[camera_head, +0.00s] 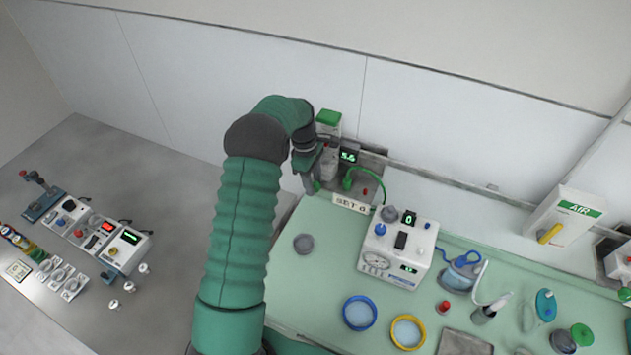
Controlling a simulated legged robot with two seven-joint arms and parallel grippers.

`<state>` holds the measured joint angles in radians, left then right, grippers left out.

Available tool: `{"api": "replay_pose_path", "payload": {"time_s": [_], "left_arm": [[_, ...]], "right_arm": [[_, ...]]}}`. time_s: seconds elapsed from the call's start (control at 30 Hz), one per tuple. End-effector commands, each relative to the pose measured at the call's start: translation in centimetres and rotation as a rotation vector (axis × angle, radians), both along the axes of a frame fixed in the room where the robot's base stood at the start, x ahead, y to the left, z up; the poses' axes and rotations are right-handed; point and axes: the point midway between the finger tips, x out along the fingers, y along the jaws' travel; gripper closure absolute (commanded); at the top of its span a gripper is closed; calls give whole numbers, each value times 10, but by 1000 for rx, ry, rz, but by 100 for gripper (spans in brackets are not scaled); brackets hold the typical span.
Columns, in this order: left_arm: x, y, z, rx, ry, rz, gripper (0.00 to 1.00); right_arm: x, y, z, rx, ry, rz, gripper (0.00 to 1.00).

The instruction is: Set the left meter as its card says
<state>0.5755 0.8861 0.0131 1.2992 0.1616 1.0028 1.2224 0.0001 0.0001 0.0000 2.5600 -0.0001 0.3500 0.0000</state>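A small meter with a lit green display (349,156), which seems to read 5.6, stands at the back left of the green bench. A green cable loops down beside it. A pale card (350,203) with dark lettering stands in front of it; the lettering is too small to read surely. My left gripper (311,182) points down just left of the meter, beside a white bottle-like thing with a green top (328,122). My arm and gripper hide part of that area. I cannot tell whether the fingers are apart or touch anything. My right gripper is out of view.
A white device with dials (398,250) stands right of the card. A grey knob-like piece (303,243), a blue-rimmed dish (359,313) and a yellow-rimmed dish (408,331) lie in front. A grey counter with several instruments (95,235) is at left. A wall closes the back.

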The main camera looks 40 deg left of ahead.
Motion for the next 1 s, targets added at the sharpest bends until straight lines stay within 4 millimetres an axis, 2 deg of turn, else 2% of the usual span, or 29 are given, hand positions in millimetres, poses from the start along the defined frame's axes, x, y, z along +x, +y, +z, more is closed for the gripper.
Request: {"api": "replay_pose_path", "payload": {"time_s": [0.23, 0.37, 0.6, 0.8, 0.9, 1.0], "left_arm": [[2, -1, 2, 0, -2, -1, 60], [2, 2, 18, 1, -5, -1, 60], [-2, 13, 84, 3, -9, 0, 60], [-5, 23, 138, 1, -5, 1, 60], [-5, 26, 155, 0, -3, 0, 60], [-6, 27, 163, -2, -1, 1, 60]], "right_arm": [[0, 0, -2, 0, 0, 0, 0], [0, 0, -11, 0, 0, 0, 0], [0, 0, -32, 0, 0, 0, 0], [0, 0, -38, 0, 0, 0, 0], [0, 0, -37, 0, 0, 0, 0], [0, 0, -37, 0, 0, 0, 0]]}}
